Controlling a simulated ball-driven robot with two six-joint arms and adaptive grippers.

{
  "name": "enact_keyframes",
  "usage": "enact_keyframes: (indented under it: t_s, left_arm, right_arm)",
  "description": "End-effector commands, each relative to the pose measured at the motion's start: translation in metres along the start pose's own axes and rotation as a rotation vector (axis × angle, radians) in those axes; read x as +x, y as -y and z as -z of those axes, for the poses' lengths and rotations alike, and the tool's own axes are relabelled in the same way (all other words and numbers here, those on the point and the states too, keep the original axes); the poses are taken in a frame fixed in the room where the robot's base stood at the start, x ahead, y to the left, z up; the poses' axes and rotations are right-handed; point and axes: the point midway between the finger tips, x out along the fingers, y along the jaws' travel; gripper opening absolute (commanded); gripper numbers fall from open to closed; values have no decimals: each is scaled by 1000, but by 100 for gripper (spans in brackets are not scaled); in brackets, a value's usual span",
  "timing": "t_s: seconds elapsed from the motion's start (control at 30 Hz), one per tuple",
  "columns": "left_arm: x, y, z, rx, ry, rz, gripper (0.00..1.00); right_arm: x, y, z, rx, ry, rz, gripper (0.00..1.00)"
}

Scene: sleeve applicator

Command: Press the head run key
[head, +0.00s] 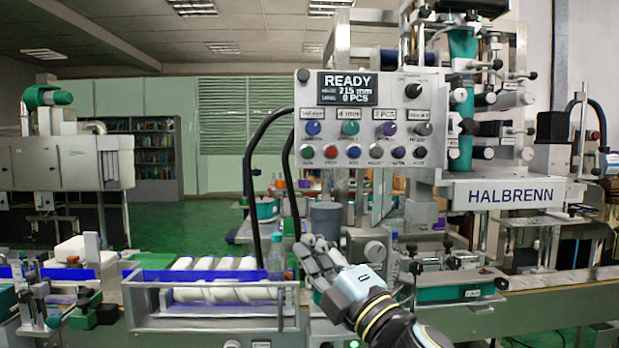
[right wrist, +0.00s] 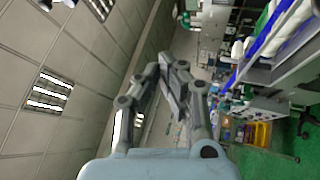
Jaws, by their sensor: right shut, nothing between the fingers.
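The control panel (head: 362,108) stands upright at the middle of the head view. Its screen (head: 347,88) reads READY, 215 mm and 0 PCS. Below are a row of coloured knobs and a bottom row of round keys: green (head: 307,151), red (head: 331,151), blue (head: 354,151), then several purple or grey ones. The small labels are too blurred to tell which is the head run key. My right gripper (head: 309,248) is shut and empty, below the panel and apart from it. Its closed fingers also show in the right wrist view (right wrist: 168,65). My left gripper is out of view.
Black hoses (head: 247,185) curve left of the panel. The HALBRENN applicator head (head: 510,195) is at the right. Open air lies between gripper and panel.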

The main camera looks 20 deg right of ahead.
Motion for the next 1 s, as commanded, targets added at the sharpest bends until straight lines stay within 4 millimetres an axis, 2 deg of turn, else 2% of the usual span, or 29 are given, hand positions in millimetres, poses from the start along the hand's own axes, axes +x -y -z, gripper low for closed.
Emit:
enact_keyframes:
  t_s: [0.03, 0.1, 0.2, 0.33, 0.5, 1.0]
  left_arm:
    - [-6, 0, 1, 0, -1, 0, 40]
    - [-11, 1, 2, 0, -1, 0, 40]
    - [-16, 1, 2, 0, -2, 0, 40]
    - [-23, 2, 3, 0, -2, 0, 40]
    - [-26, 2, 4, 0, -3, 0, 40]
    - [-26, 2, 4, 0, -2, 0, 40]
  right_arm:
    - [11, -27, 2, -26, -9, -40, 0]
    - [21, -55, 4, -54, -17, -87, 0]
    - [34, -89, 5, -81, -20, -141, 0]
    - [46, -118, 5, -88, -21, -188, 0]
    - [54, -131, 4, -91, -21, -208, 0]
    - [53, -130, 5, -90, -20, -207, 0]
